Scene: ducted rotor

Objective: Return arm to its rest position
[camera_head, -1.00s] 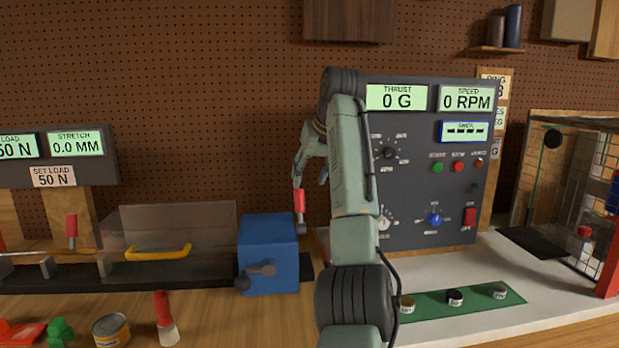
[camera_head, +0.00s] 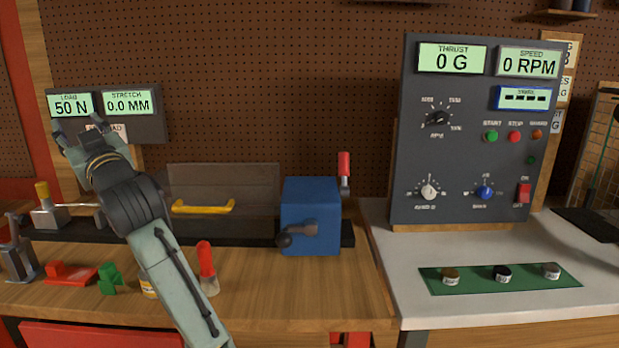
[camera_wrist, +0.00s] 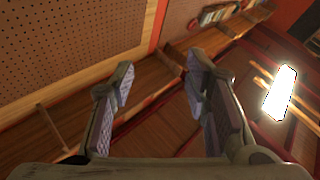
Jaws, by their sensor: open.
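My gripper (camera_head: 78,135) is raised at the left of the head view, in front of the load and stretch display panel (camera_head: 150,128). Its fingers point up and to the left. In the wrist view my gripper (camera_wrist: 158,85) shows two fingers spread apart with nothing between them.
A blue box with a crank (camera_head: 312,205), a yellow handle (camera_head: 203,207), a red-handled brush (camera_head: 207,268) and a green piece (camera_head: 110,279) are on the wooden bench. The dark control panel (camera_head: 465,175) stands right. The wrist view shows pegboard (camera_wrist: 70,45) and a bright lamp (camera_wrist: 281,92).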

